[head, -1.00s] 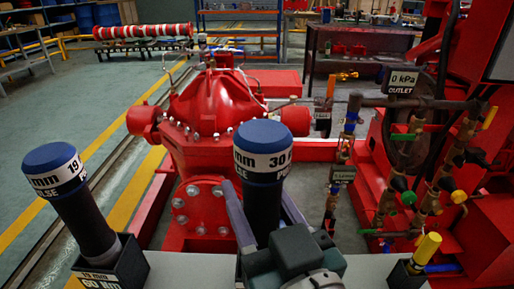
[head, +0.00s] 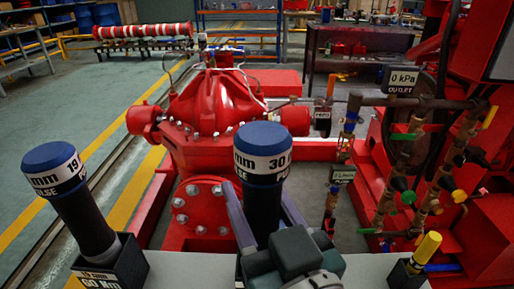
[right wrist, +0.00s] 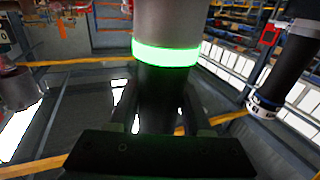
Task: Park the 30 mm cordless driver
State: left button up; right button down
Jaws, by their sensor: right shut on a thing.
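The 30 mm driver (head: 262,165) stands upright at the front centre of the head view, with a blue cap, a white "30" band and a dark body. My right gripper (head: 261,205) is shut on its body, one finger on each side. In the right wrist view the driver (right wrist: 165,20) has a grey section, a lit green ring and a dark part between the fingers (right wrist: 160,115). A dark box edge (head: 240,268) shows beside the gripper at the bench. The driver's lower end is hidden, so I cannot tell whether it is seated. My left gripper is not in view.
A 19 mm driver (head: 72,195) stands tilted in a black holder (head: 125,268) at the left of the grey bench (head: 190,270). A yellow-topped tool (head: 425,250) sits in a small holder at the right. A red pump (head: 210,105) and valve pipework (head: 415,150) stand beyond.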

dwell(0.5)
jog(key=shift+f+b, duration=0.9)
jog(key=shift+b, duration=0.05)
jog(key=c, duration=0.5)
grip_release()
jog(key=shift+c, duration=0.2)
jog(key=shift+o, duration=1.4)
jog(key=p+v, duration=0.1)
jog(key=v, duration=0.6)
jog(key=shift+s, duration=0.25)
